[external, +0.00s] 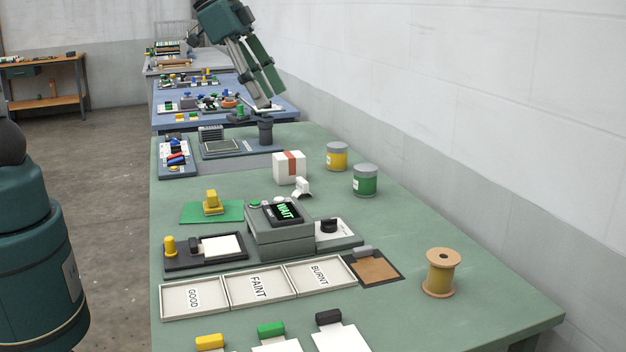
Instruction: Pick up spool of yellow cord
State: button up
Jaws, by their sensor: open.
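A wooden spool of yellow cord (439,272) stands upright on the green table (420,230), near its right edge in the external view. My gripper (264,102) is at the top middle of the picture, raised over the far part of the table. Its fingers point downward and are open and empty. It is well apart from the spool, far behind it and to its left. The spool is fully in view with nothing in front of it.
A green can (365,181), a yellow can (337,157) and a white box (289,168) stand behind the spool. A grey device (280,232) and trays (258,285) lie to its left, with a brown pad (375,268) nearer. The table around the spool is clear.

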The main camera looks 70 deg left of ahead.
jog(key=w+d+f+m+g, duration=0.1)
jog(key=w+d+f+m, duration=0.2)
jog(key=w+d, duration=0.55)
jog(key=m+g+h, duration=0.2)
jog(key=m+g, duration=0.1)
jog(key=m, duration=0.4)
send_near(438, 253)
jog(key=x, duration=0.5)
jog(key=shift+a+p, duration=0.3)
jog(key=shift+w+d+f, duration=0.1)
jog(key=shift+d+f, duration=0.15)
jog(key=shift+f, duration=0.1)
jog(key=shift+x, duration=1.3)
jog(key=shift+d, duration=0.1)
jog(key=shift+x, duration=2.55)
jog(key=shift+d, duration=0.2)
